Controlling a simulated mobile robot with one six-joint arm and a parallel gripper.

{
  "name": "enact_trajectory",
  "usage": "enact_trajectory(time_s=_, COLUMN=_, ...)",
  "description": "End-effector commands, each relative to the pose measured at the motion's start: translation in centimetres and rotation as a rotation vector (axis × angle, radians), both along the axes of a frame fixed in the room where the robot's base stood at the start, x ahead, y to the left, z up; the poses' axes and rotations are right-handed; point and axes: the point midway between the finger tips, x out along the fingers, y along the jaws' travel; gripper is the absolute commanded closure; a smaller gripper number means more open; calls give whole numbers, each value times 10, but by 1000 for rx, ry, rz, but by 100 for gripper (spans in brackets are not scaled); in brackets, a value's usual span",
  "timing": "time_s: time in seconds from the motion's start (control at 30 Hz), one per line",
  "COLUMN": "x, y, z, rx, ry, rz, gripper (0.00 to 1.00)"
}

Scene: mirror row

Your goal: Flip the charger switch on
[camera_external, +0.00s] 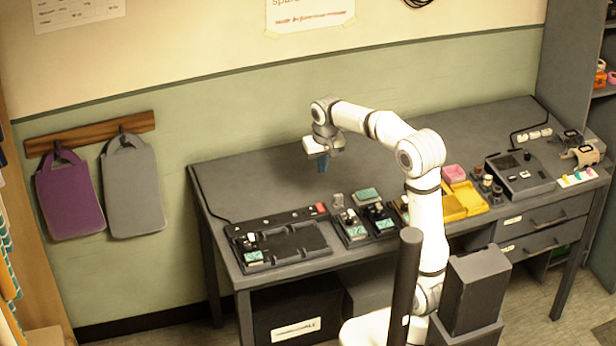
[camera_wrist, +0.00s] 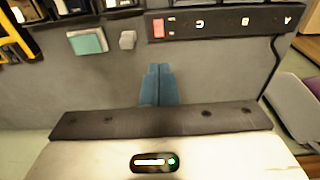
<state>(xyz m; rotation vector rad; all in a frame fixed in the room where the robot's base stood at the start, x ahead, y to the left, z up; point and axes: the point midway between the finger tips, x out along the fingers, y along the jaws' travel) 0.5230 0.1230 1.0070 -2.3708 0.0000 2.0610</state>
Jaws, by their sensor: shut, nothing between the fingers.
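The charger (camera_external: 298,243) is a dark tray with bays at the left end of the desk. Its raised back strip shows in the wrist view (camera_wrist: 235,20), with pale marks along it. The red switch (camera_external: 320,207) sits at the right end of that strip; it shows at the strip's left end in the wrist view (camera_wrist: 158,27). I cannot tell the switch's position. My gripper (camera_external: 323,163) has blue fingers, pressed together and empty. It hangs above the desk, behind the charger, apart from the switch. The fingers also show in the wrist view (camera_wrist: 159,72).
A teal block (camera_external: 367,194) and a small grey block (camera_external: 337,200) lie right of the switch. Dark holders (camera_external: 352,229) with teal-marked items stand in front of them. Yellow bins (camera_external: 465,197) and a grey box (camera_external: 520,175) are farther right. The desk's back left is clear.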

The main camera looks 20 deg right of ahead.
Motion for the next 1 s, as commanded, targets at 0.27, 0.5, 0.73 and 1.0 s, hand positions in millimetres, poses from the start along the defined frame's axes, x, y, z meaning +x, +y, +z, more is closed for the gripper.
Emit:
enact_trajectory(time_s=0.27, x=1, y=0, z=-6, rx=-1, ry=1, rz=0, gripper=100)
enact_trajectory(time_s=0.5, x=6, y=0, z=-48, rx=-2, ry=5, rz=0, gripper=100)
enact_trajectory(time_s=0.73, x=13, y=0, z=-97, rx=-1, ry=4, rz=0, gripper=100)
enact_trajectory(time_s=1.0, x=18, y=0, z=-132, rx=-1, ry=1, rz=0, gripper=100)
